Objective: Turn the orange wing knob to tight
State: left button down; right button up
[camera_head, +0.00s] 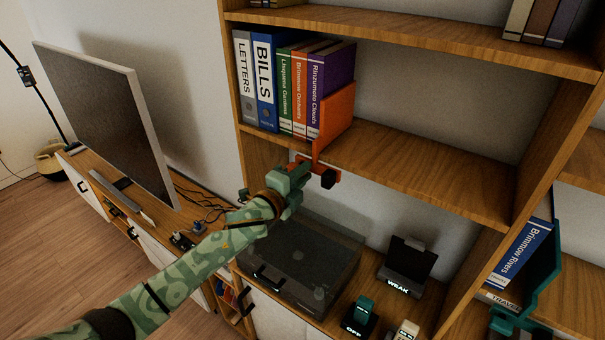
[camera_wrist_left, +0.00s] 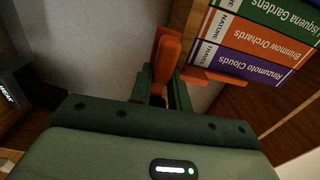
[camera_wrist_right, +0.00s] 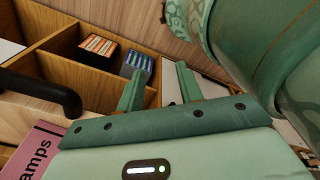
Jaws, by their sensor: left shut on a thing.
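The orange bookend (camera_head: 336,112) stands on the middle shelf against the right end of the book row, with its clamp reaching below the shelf's front edge. My left gripper (camera_head: 301,168) is just under that edge, shut on the orange wing knob, which shows between its fingers in the left wrist view (camera_wrist_left: 165,58). The fingers hide part of the knob, and I see no tight mark. My right gripper (camera_wrist_right: 158,88) is open and empty in the right wrist view, above a wooden compartment; I cannot make it out in the head view.
Binders and books (camera_head: 264,85) fill the shelf's left end; its right side is bare. Below stand a dark-lidded turntable (camera_head: 300,262), a black stand marked WEAK (camera_head: 407,265) and a teal switch marked OFF (camera_head: 362,312). A teal bookend (camera_head: 543,262) is at the right. A television (camera_head: 105,115) stands left.

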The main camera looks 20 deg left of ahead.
pick_arm(q)
jog(key=c, duration=1.3)
grip_release()
jog(key=shift+a, duration=0.1)
jog(key=b+v, duration=0.1)
jog(key=v, duration=1.5)
jog(key=shift+s+b, duration=0.2)
jog(key=shift+b, duration=0.2)
